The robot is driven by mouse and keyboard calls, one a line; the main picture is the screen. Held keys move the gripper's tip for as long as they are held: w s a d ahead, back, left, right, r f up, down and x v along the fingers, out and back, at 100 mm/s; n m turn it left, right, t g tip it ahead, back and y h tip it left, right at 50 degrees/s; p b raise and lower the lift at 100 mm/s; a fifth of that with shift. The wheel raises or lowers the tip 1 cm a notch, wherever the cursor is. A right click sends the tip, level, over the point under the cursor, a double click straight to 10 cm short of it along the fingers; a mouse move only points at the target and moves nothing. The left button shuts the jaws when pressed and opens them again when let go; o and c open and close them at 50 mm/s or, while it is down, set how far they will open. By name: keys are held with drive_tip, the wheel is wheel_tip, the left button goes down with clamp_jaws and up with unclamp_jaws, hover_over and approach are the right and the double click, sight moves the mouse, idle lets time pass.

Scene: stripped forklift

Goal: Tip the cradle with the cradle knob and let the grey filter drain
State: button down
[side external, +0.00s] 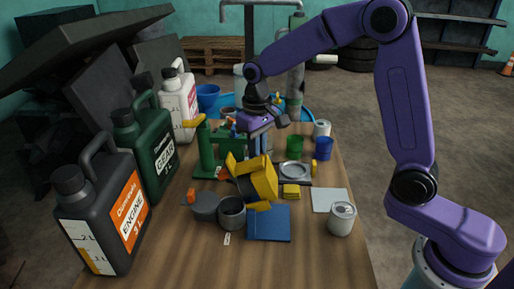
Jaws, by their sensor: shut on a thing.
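My gripper (257,128) is shut, pointing down over the green stand (207,155) at the middle of the table. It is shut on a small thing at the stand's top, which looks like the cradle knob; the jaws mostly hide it. A yellow, cradle-like piece (264,178) sits tilted in front of the stand, below my gripper. A dark round body shows at its left side; I cannot tell whether this is the grey filter. A grey round cup (232,212) stands in front of it, beside a flat dark grey piece (205,205).
Large black (98,205), green (142,150) and white (178,105) jugs line the left edge. A blue mat (269,223), a can (341,219), a pale sheet (331,201), green (294,146) and blue (323,149) cups lie to the right.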

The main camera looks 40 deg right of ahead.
drive_tip(key=shift+n, duration=1.1)
drive_tip(key=c, duration=1.2)
unclamp_jaws()
drive_tip(key=shift+o, duration=0.2)
wheel_tip(320, 180, up, 18)
drive_tip(key=shift+f, duration=0.25)
